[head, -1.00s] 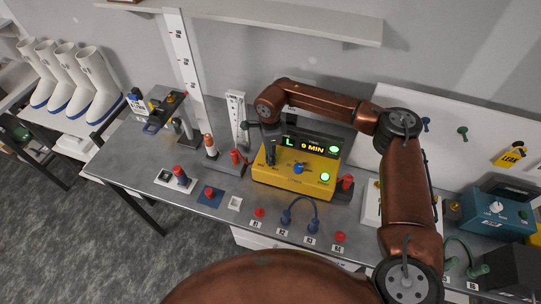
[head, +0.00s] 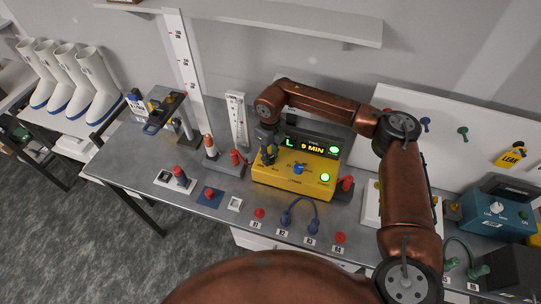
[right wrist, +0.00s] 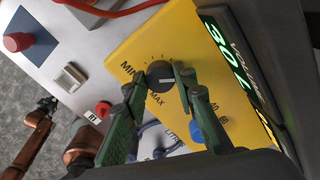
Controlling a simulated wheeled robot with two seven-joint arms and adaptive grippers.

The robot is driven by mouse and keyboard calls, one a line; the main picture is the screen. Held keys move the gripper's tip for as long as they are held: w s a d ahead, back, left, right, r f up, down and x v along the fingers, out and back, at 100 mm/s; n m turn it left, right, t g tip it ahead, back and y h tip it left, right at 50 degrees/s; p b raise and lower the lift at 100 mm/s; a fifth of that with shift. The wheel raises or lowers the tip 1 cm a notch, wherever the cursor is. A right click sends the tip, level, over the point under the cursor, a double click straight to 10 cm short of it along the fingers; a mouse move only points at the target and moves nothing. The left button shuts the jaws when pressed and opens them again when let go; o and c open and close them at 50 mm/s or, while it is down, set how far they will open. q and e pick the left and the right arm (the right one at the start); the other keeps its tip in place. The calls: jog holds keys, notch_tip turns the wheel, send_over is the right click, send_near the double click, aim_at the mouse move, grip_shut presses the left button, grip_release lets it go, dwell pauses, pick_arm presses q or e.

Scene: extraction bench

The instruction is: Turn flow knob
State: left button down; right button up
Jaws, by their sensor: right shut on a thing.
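The flow knob is a black round knob (right wrist: 160,74) on the yellow panel (right wrist: 118,62) of the pump unit, with MIN and MAX marked beside it in the right wrist view. Its pale pointer line faces right in that view. My right gripper (right wrist: 159,77) is shut on the knob, one green finger on each side. In the head view my right gripper (head: 268,158) reaches down to the left part of the yellow unit (head: 292,184) and hides the knob. My left gripper is not in view.
A blue knob (head: 299,169) and a lit green button (head: 325,177) sit right of the gripper. A lit display (head: 311,147) stands behind. A red-topped post (head: 237,158) stands close left. A blue hose (head: 314,207) loops in front.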

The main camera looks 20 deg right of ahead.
jog(key=m, duration=0.3)
jog(key=shift+m, duration=0.3)
jog(key=shift+m+p, duration=0.4)
jog(key=shift+m, duration=1.4)
jog(key=o, duration=1.2)
jog(key=shift+c, duration=0.2)
notch_tip(320, 180, up, 12)
